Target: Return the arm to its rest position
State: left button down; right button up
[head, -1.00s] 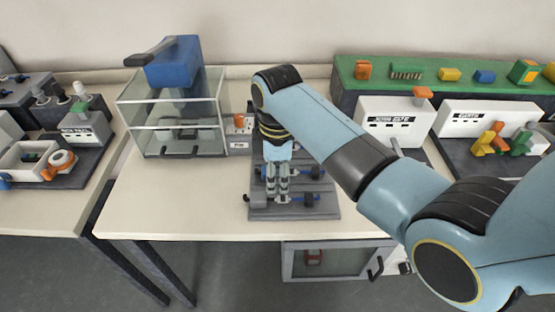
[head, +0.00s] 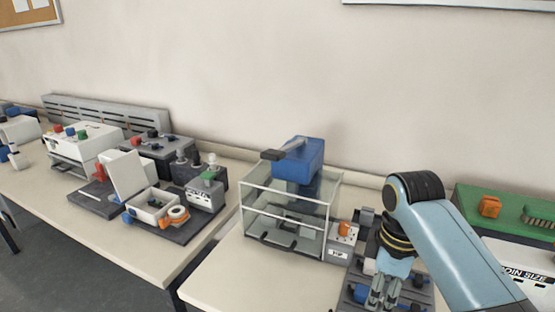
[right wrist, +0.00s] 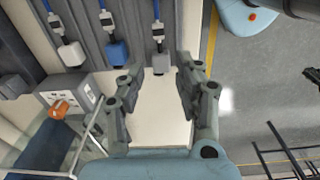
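My right arm comes in from the right in the head view. Its gripper (head: 384,291) hangs pointing down over the grey fixture board (head: 357,293) on the near table. In the right wrist view the two fingers of the right gripper (right wrist: 160,85) stand apart, with nothing between them but the table top and board edge behind. The board also shows in the right wrist view (right wrist: 140,30), with blue and white clamp-like parts on it. My left gripper is in neither view.
A clear-walled press (head: 262,232) with a blue head (head: 308,160) stands left of the gripper. A small box with an orange switch (head: 344,230) is between them. A green-topped unit (head: 470,202) stands at right. Another table at left holds several devices, including a white tray (head: 150,203).

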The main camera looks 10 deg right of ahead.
jog(key=s+d+r+m+t, duration=0.2)
jog(key=s+r+m, duration=0.25)
jog(key=s, duration=0.55)
jog(key=s+d+r+m+t, duration=0.15)
jog(key=s+r+m, duration=0.35)
jog(key=s, duration=0.5)
notch_tip(320, 180, down, 39)
jog(key=s+d+m+g+h+b, duration=0.1)
jog(key=s+d+g+b, duration=0.15)
jog(key=b, duration=0.75)
jog(key=s+f+b, duration=0.7)
jog(key=s+f, duration=1.1)
jog(key=f, duration=0.3)
jog(key=shift+d+f, duration=0.35)
